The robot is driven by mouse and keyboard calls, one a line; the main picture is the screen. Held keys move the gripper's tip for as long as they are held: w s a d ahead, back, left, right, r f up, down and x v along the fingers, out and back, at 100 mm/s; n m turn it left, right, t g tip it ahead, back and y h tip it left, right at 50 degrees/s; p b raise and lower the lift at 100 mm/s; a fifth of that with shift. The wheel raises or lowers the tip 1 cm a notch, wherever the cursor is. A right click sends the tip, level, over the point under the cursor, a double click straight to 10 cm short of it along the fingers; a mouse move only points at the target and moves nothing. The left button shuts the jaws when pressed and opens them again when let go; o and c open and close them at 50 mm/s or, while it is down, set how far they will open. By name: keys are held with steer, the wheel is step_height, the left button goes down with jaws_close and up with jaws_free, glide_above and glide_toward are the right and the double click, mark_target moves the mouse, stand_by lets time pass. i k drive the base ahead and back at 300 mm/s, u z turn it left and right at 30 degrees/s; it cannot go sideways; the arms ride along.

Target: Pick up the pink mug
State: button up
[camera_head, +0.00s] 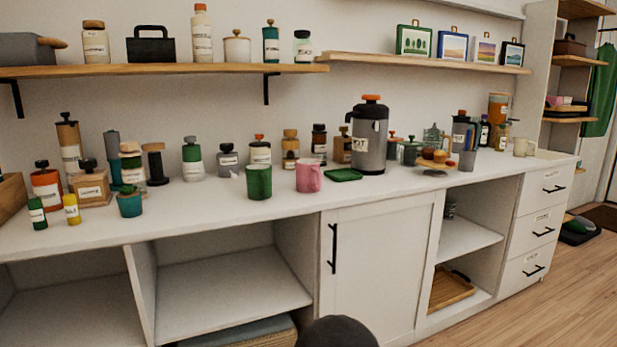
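The pink mug (308,176) stands upright on the white counter (220,205), near its front edge and around the middle of the picture. Its handle is on its right side. A green mug (258,182) stands just to its left, with a small gap between them. A dark rounded shape, cut off at the bottom edge of the view, may be part of my own body. My gripper does not show in this view.
A green tray (343,175) lies right of the pink mug, with a grey canister (370,137) behind it. Several jars stand along the wall. A wooden shelf (170,70) hangs above. Open cubbies and a cabinet door (375,270) are below. The counter front is mostly clear.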

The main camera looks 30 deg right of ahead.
mark_target(308, 177)
steer(key=u, duration=3.6)
steer(key=k, duration=1.7)
steer(key=z, duration=1.55)
